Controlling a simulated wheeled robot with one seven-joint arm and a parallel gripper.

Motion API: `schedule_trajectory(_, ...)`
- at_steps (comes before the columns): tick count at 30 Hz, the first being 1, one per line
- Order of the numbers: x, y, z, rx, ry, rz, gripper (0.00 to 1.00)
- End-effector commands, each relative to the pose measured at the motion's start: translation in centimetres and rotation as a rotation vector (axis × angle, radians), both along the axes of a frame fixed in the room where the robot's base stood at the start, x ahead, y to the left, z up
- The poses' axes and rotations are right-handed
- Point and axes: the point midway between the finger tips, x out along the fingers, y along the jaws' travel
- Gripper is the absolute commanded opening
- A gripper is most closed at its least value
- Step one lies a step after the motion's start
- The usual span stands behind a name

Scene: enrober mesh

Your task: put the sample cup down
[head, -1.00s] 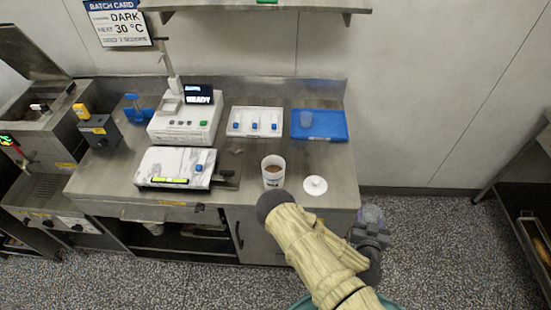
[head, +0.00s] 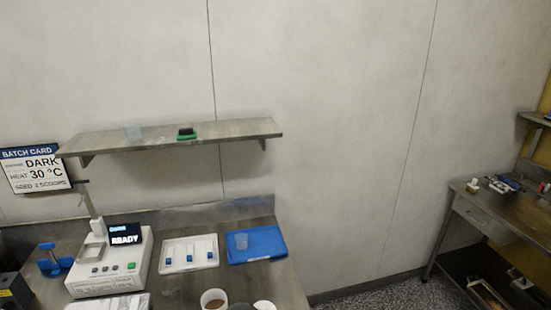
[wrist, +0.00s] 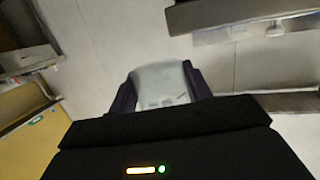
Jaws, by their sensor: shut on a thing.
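My gripper (wrist: 159,84) shows only in the wrist view, its two dark fingers shut on a pale, translucent sample cup (wrist: 160,80). The cup is held in the air; its contents cannot be made out. My gripper and the held cup are outside the head view.
A white machine reading READY (head: 115,262) and a white holder with blue-tipped items (head: 190,254) stand left of the tray. A white tub with brown contents (head: 214,299) is at the front. A green-and-black item (head: 187,134) lies on the shelf. A second bench (head: 500,215) is at right.

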Motion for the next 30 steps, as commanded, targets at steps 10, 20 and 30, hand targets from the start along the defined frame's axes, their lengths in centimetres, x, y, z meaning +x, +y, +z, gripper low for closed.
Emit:
schedule_trajectory(10,0.0,0.0,0.1,0.001,-0.003,0.000,0.25)
schedule_trajectory(20,-0.4,-0.2,-1.7,0.003,0.002,-0.005,0.25)
schedule_trajectory(30,-0.8,0.0,-2.9,0.001,-0.004,0.000,0.25)
